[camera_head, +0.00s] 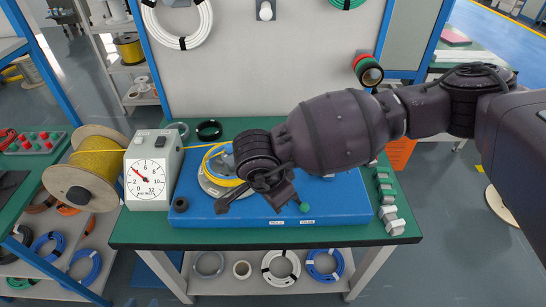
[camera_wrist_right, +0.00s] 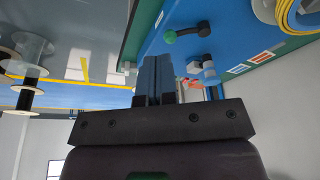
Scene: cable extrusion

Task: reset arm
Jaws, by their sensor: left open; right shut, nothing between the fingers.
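My right gripper (camera_wrist_right: 155,62) shows in the right wrist view, shut with nothing held. A black lever with a green knob (camera_wrist_right: 170,37) appears beyond its fingertips; I cannot tell the gap.
A dial gauge box (camera_head: 151,171) and a yellow cable spool (camera_head: 93,166) stand left of the base. Several grey-green blocks (camera_head: 387,199) line the right of the green table (camera_head: 150,229). A white panel (camera_head: 280,65) stands behind. Cable coils lie on the shelf below.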

